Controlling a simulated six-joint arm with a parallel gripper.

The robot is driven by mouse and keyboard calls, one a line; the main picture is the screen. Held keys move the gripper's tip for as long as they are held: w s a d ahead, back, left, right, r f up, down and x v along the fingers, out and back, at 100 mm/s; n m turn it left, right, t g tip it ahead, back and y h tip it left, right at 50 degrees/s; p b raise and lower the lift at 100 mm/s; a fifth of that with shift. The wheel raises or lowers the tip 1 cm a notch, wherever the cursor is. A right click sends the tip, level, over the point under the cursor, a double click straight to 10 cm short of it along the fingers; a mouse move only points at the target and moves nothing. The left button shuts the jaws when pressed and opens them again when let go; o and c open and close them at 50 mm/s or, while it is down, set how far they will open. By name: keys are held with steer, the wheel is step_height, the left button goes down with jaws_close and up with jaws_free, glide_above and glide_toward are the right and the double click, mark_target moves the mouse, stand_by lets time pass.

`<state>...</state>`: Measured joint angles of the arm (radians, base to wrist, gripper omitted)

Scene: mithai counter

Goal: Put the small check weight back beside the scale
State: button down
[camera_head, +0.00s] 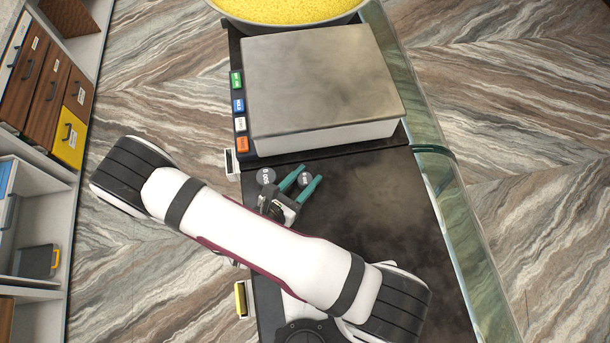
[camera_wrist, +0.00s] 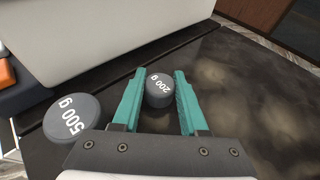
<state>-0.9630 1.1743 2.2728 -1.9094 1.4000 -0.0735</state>
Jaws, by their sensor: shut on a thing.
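The small check weight is a dark grey cylinder marked 200 g (camera_wrist: 159,86). It sits between the teal fingertips of my gripper (camera_wrist: 160,78), which is shut on it. In the head view, the weight (camera_head: 305,179) shows at the tips of my gripper (camera_head: 309,176), just in front of the scale (camera_head: 325,85). The scale has a broad grey metal top, and its near edge shows in the wrist view (camera_wrist: 110,35). Whether the weight touches the counter is hard to tell.
A larger 500 g weight (camera_wrist: 73,118) stands left of my gripper, also seen in the head view (camera_head: 266,176). Coloured buttons (camera_head: 238,107) line the scale's left side. The dark counter (camera_head: 385,200) is clear to the right, up to a glass edge (camera_head: 460,220).

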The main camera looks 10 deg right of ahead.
steer(key=shift+c, duration=2.2)
jaws_free()
steer(key=shift+f, duration=0.1)
